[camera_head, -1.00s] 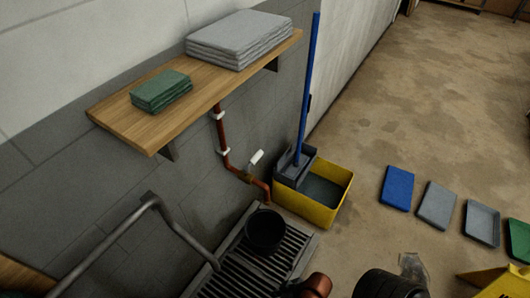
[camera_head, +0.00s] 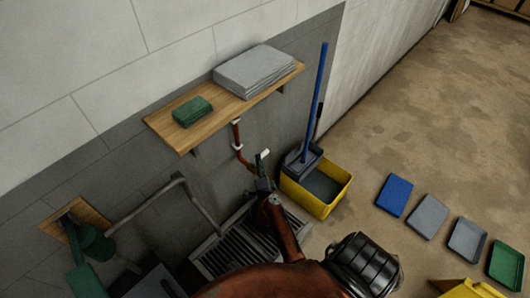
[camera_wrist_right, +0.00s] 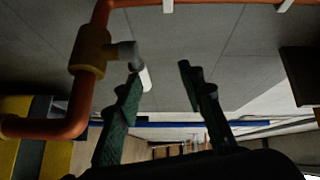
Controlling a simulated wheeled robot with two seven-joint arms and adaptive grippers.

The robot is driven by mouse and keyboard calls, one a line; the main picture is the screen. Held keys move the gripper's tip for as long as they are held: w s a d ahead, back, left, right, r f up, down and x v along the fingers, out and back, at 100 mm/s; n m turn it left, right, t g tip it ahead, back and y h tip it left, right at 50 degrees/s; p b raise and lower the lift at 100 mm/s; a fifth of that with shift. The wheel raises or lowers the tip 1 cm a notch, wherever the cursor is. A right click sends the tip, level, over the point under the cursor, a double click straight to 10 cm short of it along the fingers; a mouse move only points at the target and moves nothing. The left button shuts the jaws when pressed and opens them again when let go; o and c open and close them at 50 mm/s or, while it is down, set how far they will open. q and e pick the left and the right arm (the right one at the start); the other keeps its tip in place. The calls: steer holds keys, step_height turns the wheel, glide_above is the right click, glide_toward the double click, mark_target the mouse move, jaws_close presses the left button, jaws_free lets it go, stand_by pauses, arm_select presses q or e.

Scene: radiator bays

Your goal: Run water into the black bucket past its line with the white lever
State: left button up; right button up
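The white lever (camera_head: 265,153) is on the valve of the copper pipe, low on the grey wall. It also shows in the right wrist view (camera_wrist_right: 146,79), on a grey stem beside the brass valve body (camera_wrist_right: 91,50). My right gripper (camera_head: 262,161) is at the lever. In the right wrist view its two fingers (camera_wrist_right: 160,78) stand apart, with the lever's end between them, close to the left finger. I cannot tell whether they touch. The black bucket is hidden in the head view behind my right arm.
A floor grate (camera_head: 222,256) lies below the pipe. A yellow mop bucket (camera_head: 323,207) stands right of the valve. A wooden shelf (camera_head: 220,110) with folded cloths is above. A bent grey rail (camera_head: 145,202) is at left. Several flat trays (camera_head: 428,216) lie at right.

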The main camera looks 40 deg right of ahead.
mark_target(262, 155)
steer(key=shift+s+d+f+m+g+h, duration=0.15)
steer(key=shift+d+f+m+g, duration=0.2)
steer(key=shift+f+m, duration=0.2)
steer(key=shift+s+d+f+m+g+h, duration=0.1)
steer(key=shift+d+f+m+g+h, duration=0.1)
steer(key=shift+f+m+g, duration=0.35)
steer(key=x, duration=0.2)
steer(key=b+x, duration=0.1)
steer(key=x, duration=0.1)
steer(key=b+x, duration=0.1)
steer(key=x, duration=0.1)
steer(key=shift+w+d+f, duration=0.15)
steer(key=shift+f, duration=0.2)
steer(key=shift+w+d, duration=0.45)
steer(key=shift+w, duration=0.05)
arm_select(q)
steer(key=s+f, duration=0.3)
steer(key=shift+s+a+f, duration=0.1)
steer(key=shift+s+f, duration=0.05)
arm_select(e)
steer(key=shift+c, duration=0.4)
jaws_close()
